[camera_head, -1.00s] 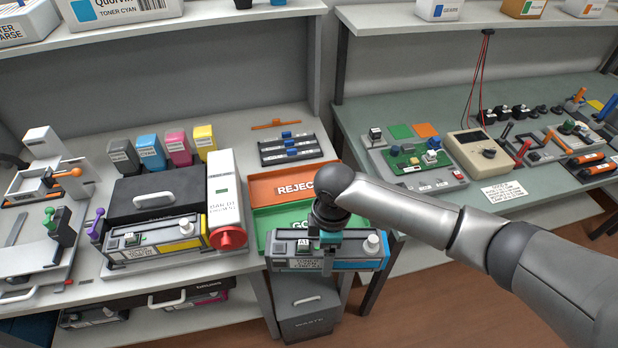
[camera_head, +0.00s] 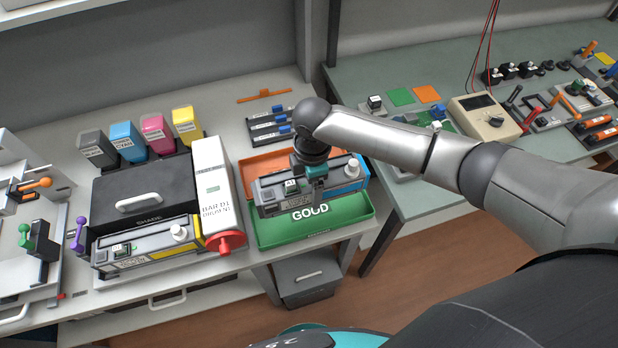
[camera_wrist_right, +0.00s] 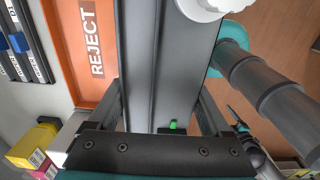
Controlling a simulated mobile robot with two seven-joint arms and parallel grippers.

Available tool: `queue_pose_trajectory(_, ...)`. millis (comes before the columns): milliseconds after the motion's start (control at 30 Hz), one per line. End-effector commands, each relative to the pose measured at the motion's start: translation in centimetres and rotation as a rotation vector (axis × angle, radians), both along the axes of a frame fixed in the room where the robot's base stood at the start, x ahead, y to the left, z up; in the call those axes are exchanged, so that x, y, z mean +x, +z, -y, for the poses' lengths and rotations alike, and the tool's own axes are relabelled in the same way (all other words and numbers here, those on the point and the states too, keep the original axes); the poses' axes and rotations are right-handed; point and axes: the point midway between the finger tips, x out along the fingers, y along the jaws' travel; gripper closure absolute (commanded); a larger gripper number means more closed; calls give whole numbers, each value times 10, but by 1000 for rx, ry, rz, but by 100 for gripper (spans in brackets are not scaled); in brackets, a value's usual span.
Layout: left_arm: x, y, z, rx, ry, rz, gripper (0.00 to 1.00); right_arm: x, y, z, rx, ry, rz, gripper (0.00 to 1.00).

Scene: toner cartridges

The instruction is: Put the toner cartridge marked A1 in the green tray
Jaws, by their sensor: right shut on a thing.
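The toner cartridge (camera_head: 300,202) is a long grey block with a blue end, a white knob and a small tag on top. The cartridge also fills the middle of the right wrist view (camera_wrist_right: 160,70), between the gripper's fingers. My left gripper is out of view.
An orange tray (camera_head: 262,163), marked REJECT in the right wrist view (camera_wrist_right: 75,45), lies behind the green tray. A grey bin (camera_head: 303,280) is below the table edge.

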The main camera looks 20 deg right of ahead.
Motion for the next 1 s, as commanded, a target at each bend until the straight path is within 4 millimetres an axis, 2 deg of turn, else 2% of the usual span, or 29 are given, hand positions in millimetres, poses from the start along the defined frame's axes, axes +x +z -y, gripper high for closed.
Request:
queue_pose_trajectory(167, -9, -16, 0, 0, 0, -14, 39, 1, -13, 0, 1, 0, 4, 100)
queue_pose_trajectory(567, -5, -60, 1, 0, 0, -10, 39, 1, -52, 0, 0, 0, 4, 100)
queue_pose_trajectory(1000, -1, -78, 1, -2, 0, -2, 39, 1, -90, 0, 1, 0, 3, 100)
